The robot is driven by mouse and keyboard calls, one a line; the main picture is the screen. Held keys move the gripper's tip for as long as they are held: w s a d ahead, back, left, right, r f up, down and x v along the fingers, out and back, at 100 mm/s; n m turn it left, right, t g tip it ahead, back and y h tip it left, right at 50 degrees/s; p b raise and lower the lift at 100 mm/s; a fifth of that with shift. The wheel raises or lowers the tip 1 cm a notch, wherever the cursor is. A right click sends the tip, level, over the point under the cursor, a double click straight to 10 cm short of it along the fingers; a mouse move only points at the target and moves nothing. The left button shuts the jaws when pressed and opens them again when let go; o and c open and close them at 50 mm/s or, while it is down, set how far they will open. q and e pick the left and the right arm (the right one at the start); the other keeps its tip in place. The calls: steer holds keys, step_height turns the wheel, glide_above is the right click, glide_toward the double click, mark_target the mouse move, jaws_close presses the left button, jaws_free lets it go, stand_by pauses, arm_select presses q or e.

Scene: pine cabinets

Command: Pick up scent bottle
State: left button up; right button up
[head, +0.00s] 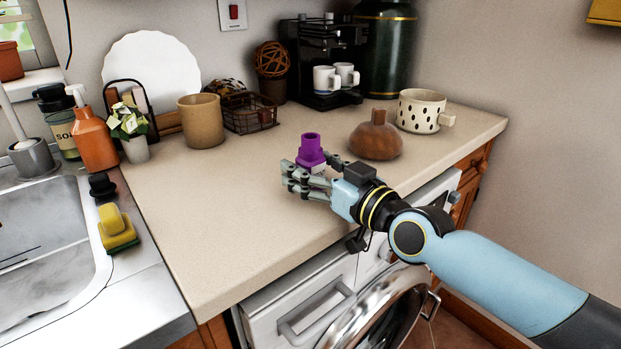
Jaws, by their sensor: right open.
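A small purple bottle (311,149), which looks like the scent bottle, stands upright on the beige counter (230,220) near its front edge. Its lower part is partly hidden by my right gripper. My right gripper (312,172) comes in from the right and is open, with its fingers in front of and around the bottle's lower part. I cannot tell whether the fingers touch it. My left gripper is not in view.
A brown round vase (376,139) stands close to the right of the purple bottle, with a spotted cup (421,110) behind it. A tan cup (201,121), a wire basket (250,113) and a coffee machine (322,50) stand further back. The counter's front left is clear.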

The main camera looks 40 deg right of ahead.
steer(key=c, duration=1.3)
steer(key=shift+c, duration=0.5)
steer(key=shift+r, duration=0.15)
